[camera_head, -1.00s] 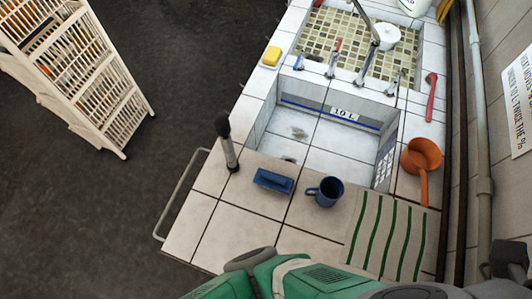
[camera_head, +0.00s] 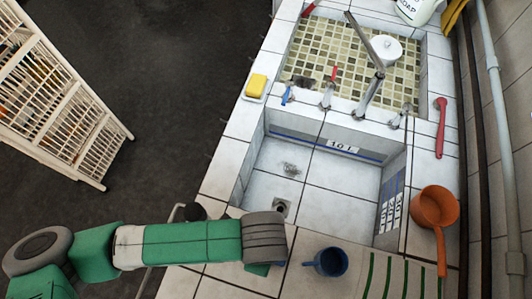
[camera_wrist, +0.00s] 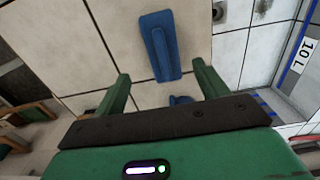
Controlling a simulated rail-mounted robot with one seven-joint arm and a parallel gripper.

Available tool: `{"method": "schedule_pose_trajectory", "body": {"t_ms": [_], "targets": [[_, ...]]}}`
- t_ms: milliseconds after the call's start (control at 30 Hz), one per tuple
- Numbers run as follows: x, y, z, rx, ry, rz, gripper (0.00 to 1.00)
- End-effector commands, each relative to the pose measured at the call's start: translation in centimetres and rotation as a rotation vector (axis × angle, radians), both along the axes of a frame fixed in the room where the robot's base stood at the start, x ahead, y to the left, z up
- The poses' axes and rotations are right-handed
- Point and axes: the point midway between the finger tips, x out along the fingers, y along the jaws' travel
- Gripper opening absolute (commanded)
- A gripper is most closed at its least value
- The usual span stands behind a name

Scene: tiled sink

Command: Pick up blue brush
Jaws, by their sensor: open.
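The blue brush (camera_wrist: 160,45) lies on the pale tiles in the wrist view, ahead of my gripper (camera_wrist: 160,73). The gripper is open and empty, with its two green fingers spread apart. The brush lies beyond the fingertips, roughly in line with the gap between them. A smaller blue thing (camera_wrist: 181,100) shows between the fingers, partly hidden by the gripper's body; I cannot tell what it is. In the head view my arm covers the brush's place on the counter and hides the fingers.
A blue mug (camera_head: 327,262) stands on the counter right of my arm. The sink basin (camera_head: 310,205) is behind it. An orange dipper (camera_head: 434,208) is at the right, near a striped cloth (camera_head: 400,280).

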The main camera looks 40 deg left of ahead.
Motion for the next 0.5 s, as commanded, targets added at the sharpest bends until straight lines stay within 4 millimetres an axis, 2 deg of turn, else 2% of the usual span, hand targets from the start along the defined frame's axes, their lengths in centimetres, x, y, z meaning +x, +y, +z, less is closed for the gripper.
{"method": "schedule_pose_trajectory", "body": {"t_ms": [133,333,500], "targets": [[0.1,0.0,-2.5,-0.001,-0.002,0.001,0.73],[0.2,0.0,-3.1,-0.001,-0.004,0.001,0.73],[0.4,0.2,-6.2,-0.003,-0.003,0.001,0.73]]}}
